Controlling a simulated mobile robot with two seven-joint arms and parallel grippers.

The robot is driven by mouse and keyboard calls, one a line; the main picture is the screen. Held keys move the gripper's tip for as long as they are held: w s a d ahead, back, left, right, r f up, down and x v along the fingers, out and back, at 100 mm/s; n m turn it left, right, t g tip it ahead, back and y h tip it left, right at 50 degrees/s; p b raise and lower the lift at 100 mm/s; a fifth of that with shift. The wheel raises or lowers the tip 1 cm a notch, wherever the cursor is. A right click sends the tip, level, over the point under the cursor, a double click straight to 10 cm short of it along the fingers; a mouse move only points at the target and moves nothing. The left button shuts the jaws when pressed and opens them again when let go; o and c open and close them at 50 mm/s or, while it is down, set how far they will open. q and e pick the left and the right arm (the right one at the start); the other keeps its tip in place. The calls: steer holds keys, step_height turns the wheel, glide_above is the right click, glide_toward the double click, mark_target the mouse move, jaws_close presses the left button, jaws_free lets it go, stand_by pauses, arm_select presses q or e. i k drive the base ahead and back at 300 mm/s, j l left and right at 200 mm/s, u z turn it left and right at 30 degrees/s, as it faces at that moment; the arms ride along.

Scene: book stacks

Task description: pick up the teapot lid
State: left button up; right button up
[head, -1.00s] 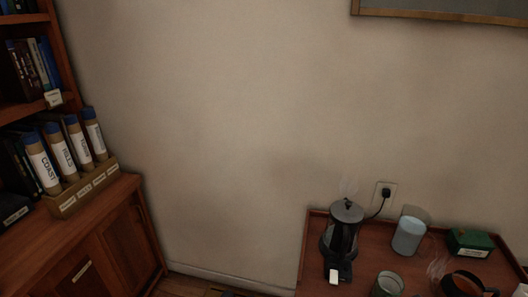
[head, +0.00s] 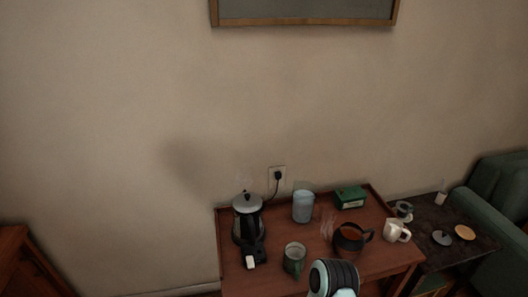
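A dark teapot (head: 347,243) with an open top stands on the wooden table; brown liquid shows inside and steam rises from it. A small grey disc with a raised middle (head: 442,237), which looks like the teapot lid, lies on the dark side table to the right. A rounded pale and black ribbed part of one of my arms rises at the bottom middle, in front of the wooden table. No gripper fingers show, so neither gripper is in view.
The wooden table (head: 277,222) also holds a kettle (head: 247,222), a blue-grey canister (head: 303,206), a green box (head: 350,197), a green mug (head: 294,259) and a white cup (head: 396,231). The dark side table (head: 440,214) holds a tan disc (head: 465,232). A green armchair (head: 495,201) stands far right.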

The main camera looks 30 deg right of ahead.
mark_target(441, 236)
steer(key=z, duration=2.5)
steer(key=i+l+u, duration=0.15)
steer(key=u, duration=1.25)
steer(key=l+u, duration=1.15)
steer(key=l, duration=0.3)
steer(key=k+l+u, duration=0.25)
steer(key=l, duration=0.3)
steer(key=i+l, duration=0.05)
steer(key=i, duration=0.05)
